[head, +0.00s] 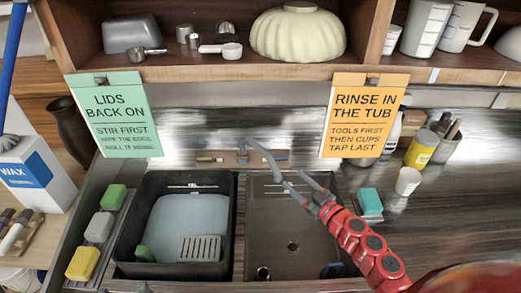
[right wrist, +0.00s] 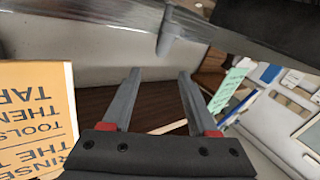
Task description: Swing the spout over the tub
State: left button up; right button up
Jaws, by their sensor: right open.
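The grey spout (head: 263,158) rises from the tap base behind the sink and points forward over the right, empty basin (head: 292,222). The black tub (head: 128,232) stands to the left, holding pale blue water, a grey slotted piece and a green sponge. My right gripper (head: 293,180) is open and empty, close to the right of the spout's end; contact cannot be told. In the right wrist view, a grey downturned end, apparently the spout's (right wrist: 168,42), shows beyond the open fingers (right wrist: 155,90). My left gripper is not in view.
A shelf (head: 220,72) with bowls and scoops overhangs the back. A green sign (head: 113,115) and an orange sign (head: 362,118) hang from it. Sponges (head: 98,228) line the tub's left side. A yellow container (head: 421,150) and a white cup (head: 407,181) stand right.

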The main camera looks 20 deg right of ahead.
aim_at(265, 154)
jog(key=p+x, duration=0.3)
jog(key=x, duration=1.2)
jog(key=shift+w+a+r, duration=0.1)
jog(key=shift+a+r, duration=0.05)
jog(key=shift+w+a, duration=0.15)
jog(key=shift+w, duration=0.25)
grip_shut()
dwell(0.5)
